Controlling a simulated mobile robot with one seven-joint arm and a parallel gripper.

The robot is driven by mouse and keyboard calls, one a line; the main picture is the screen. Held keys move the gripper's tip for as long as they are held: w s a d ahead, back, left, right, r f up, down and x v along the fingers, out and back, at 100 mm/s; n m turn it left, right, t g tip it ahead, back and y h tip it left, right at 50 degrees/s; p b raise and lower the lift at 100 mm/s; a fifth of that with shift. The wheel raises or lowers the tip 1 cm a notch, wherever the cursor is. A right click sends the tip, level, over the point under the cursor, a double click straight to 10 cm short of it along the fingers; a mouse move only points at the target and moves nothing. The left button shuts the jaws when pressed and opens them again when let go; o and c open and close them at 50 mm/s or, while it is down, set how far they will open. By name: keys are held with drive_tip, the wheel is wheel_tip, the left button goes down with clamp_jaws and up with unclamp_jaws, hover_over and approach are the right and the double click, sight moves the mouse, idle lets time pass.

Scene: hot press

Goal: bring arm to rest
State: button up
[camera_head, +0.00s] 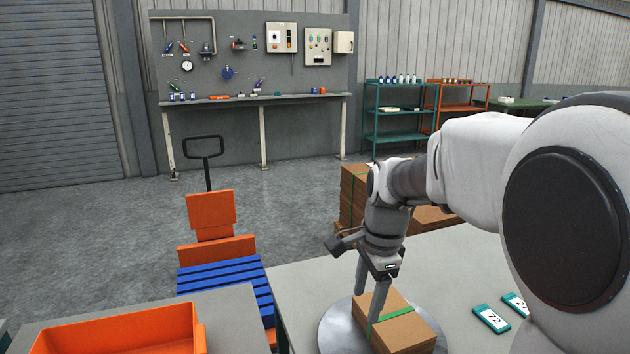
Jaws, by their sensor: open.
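My arm (465,165) reaches in from the right edge of the view, and its wrist bends down over the grey table. My gripper (366,300) points downward with its two fingers apart. The fingers are at a brown cardboard stack (405,330) with a green strap, one at its far left and one in front of its strap. I cannot tell whether they touch it. The stack rests on a round metal plate (337,325) on the table.
Teal tags with numbers (491,319) lie right of the plate. An orange bin (130,335) stands on a left table. A blue pallet on an orange pallet truck (225,282) is behind. More strapped cardboard (353,195) stands behind my wrist. The floor at left is clear.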

drive_tip(key=s+d+r+n+t, duration=0.2)
drive_tip(key=s+r+n, duration=0.1)
drive_tip(key=s+n, duration=0.4)
drive_tip(key=s+d+r+n+t+p, duration=0.1)
drive_tip(key=s+d+r+n+t, duration=0.1)
drive_tip(key=s+n, duration=0.5)
drive_tip(key=s+r, duration=0.1)
drive_tip(key=s, duration=0.4)
drive_tip(key=shift+s+d+n+h, duration=0.2)
drive_tip(key=shift+s+n+h, duration=0.15)
drive_tip(key=shift+n+h, duration=0.05)
idle(0.5)
